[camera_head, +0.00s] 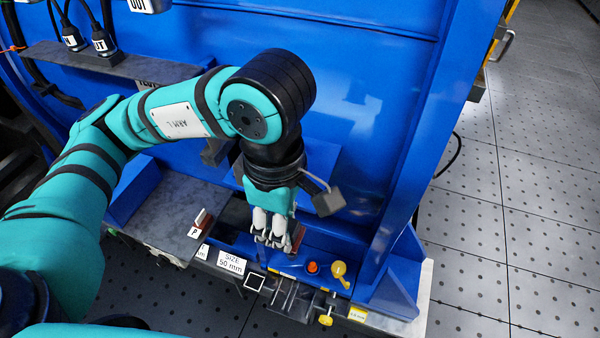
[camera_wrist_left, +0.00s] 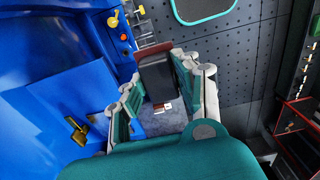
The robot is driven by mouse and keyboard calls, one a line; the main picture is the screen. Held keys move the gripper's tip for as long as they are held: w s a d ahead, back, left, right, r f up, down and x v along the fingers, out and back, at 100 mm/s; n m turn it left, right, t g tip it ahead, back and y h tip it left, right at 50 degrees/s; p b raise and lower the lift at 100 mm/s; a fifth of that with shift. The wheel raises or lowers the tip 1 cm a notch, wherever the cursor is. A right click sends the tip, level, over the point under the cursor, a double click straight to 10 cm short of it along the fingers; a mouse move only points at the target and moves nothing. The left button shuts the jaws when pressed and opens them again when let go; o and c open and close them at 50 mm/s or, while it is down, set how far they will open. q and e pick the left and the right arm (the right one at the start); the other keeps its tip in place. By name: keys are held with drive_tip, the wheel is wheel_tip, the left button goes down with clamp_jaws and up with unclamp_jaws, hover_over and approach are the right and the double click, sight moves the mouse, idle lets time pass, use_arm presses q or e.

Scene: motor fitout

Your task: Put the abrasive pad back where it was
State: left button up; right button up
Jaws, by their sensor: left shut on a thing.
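The abrasive pad (camera_wrist_left: 158,76) shows in the left wrist view as a dark grey block with a reddish-brown edge. It sits between the fingers of my left gripper (camera_wrist_left: 160,88), which is shut on it. In the head view the left gripper (camera_head: 272,238) points down over the blue ledge at the front of the blue unit. Only a reddish-brown strip of the pad (camera_head: 298,237) shows there, at the right of the fingers; the rest is hidden. I cannot tell whether the pad touches the ledge. My right gripper is not in view.
A grey plate (camera_head: 172,206) lies left of the gripper, with a small block marked P (camera_head: 194,232). A "SIZE 50 mm" label (camera_head: 230,263) is in front. An orange knob (camera_head: 312,267) and a yellow part (camera_head: 339,270) stand close on the right. The blue wall (camera_head: 365,115) rises behind.

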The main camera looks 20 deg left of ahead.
use_arm(q)
drive_tip(key=w+p, duration=0.1)
drive_tip(key=w, duration=0.3)
drive_tip(key=w+a+p, duration=0.1)
drive_tip(key=w, duration=0.4)
drive_tip(key=w+f+p, duration=0.1)
drive_tip(key=w+p, duration=0.1)
drive_tip(key=w, duration=0.2)
drive_tip(key=shift+w+a, duration=0.2)
drive_tip(key=shift+w, duration=0.1)
drive_tip(key=shift+w+f, duration=0.15)
drive_tip(key=shift+w, duration=0.05)
wheel_tip(320, 180, down, 3)
drive_tip(key=shift+r+p, duration=0.1)
drive_tip(key=shift+p, duration=0.75)
drive_tip(key=shift+f, duration=0.5)
drive_tip(key=o, duration=1.1)
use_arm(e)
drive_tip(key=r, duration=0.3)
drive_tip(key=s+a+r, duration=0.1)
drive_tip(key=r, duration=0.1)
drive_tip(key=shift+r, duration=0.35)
